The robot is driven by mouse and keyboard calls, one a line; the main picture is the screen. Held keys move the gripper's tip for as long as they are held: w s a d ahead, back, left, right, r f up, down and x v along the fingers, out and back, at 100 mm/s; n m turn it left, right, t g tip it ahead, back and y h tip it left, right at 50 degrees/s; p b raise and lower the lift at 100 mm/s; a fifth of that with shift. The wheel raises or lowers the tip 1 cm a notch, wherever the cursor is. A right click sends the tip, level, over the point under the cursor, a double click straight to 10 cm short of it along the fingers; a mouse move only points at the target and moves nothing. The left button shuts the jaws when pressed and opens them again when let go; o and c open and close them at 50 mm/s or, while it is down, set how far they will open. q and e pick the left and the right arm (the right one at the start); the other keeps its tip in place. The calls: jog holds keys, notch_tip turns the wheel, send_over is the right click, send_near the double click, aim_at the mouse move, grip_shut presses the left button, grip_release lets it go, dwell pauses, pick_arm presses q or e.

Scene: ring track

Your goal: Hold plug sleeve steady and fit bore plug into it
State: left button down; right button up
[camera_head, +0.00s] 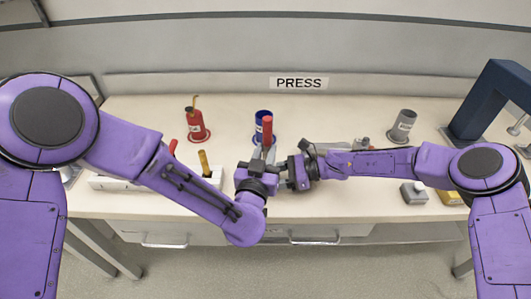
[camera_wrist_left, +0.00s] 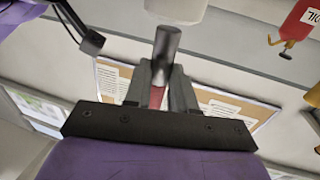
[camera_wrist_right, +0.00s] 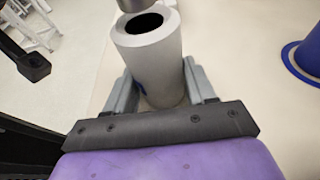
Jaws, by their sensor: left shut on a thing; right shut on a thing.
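My left gripper (camera_head: 266,152) is shut on the red handle (camera_head: 267,128) of the bore plug, which stands roughly upright in the head view. The plug's dark grey end (camera_wrist_left: 167,42) shows beyond the fingers in the left wrist view. My right gripper (camera_wrist_right: 160,90) is shut on the plug sleeve (camera_wrist_right: 152,58), a light grey cylinder with a dark open bore. The plug's end (camera_wrist_right: 132,4) is above the bore in the right wrist view, apparently apart from it. The sleeve is mostly hidden in the head view; its edge shows in the left wrist view (camera_wrist_left: 175,10).
Behind the grippers on the bench (camera_head: 330,115) stand a red oil can (camera_head: 196,122), a blue container (camera_head: 263,116) and a grey can (camera_head: 402,124). A dark blue press frame (camera_head: 480,103) is at right. A grey block (camera_head: 413,193) lies near the front edge.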

pick_arm(q)
jog(key=shift+f, duration=2.35)
jog(key=c, duration=0.9)
grip_release()
jog(key=shift+o, duration=0.2)
jog(key=v, duration=0.7)
jog(key=shift+s, duration=0.25)
jog(key=shift+a, duration=0.1)
pick_arm(e)
jog(key=o, duration=0.9)
jog(key=shift+c, duration=0.2)
